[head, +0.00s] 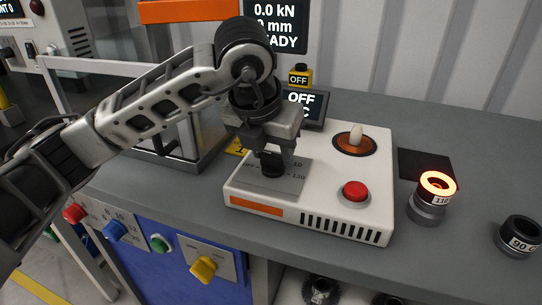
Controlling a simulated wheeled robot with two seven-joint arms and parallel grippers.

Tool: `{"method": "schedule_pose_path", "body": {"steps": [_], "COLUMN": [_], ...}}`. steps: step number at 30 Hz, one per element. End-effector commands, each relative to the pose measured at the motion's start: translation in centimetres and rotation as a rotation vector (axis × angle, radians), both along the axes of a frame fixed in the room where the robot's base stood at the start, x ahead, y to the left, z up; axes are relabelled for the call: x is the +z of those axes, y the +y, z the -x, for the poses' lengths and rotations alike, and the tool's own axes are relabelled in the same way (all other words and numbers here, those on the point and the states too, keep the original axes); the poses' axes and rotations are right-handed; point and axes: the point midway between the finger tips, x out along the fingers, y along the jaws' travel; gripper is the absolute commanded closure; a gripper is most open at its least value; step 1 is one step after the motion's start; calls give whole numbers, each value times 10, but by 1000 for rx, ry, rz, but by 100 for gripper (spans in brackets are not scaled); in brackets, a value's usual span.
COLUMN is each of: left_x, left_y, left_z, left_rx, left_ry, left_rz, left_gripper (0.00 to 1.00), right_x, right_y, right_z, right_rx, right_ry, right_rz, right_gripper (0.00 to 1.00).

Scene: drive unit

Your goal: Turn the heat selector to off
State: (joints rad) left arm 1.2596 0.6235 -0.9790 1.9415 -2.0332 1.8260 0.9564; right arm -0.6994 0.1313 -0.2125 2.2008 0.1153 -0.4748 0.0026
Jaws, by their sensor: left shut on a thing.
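The heat selector (272,161) is a black knob on a grey panel on the front left of a white heater unit (315,205). Panel markings, partly covered, show OFF at the left and numbers at the right. My left gripper (272,152) comes down from above and is shut on the heat selector. The knob's pointer is hidden by the fingers, so its setting cannot be read. A small display (303,104) behind the unit reads OFF, with its lower line partly covered. My right gripper is not in view.
A red button (355,191) and an orange disc with a pale peg (355,141) are on the unit. A ring glowing orange (437,185) stands on the bench at right, beside a black pad (425,164). Another dark ring (521,234) is farther right. Yellow knob (203,269) on the bench front.

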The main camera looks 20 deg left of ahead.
Motion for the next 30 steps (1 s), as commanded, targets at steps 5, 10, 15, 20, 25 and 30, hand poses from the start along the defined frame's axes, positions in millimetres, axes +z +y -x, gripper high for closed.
{"method": "schedule_pose_path", "body": {"steps": [5,10,15,20,25,30], "left_x": [0,1,1,1,1,1], "left_y": [0,0,0,0,0,0], "left_z": [0,0,0,0,0,0], "left_rx": [72,106,118,119,118,117], "left_ry": [-2,-1,-1,-1,-1,0], "left_rz": [0,0,0,1,2,1], "left_gripper": [81,81,81,81,50,36], "right_x": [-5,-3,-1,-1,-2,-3], "right_y": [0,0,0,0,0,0], "right_z": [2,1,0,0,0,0], "right_rx": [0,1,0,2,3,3], "right_ry": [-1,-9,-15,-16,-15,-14], "right_rz": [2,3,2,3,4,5], "right_gripper": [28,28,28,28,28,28]}}
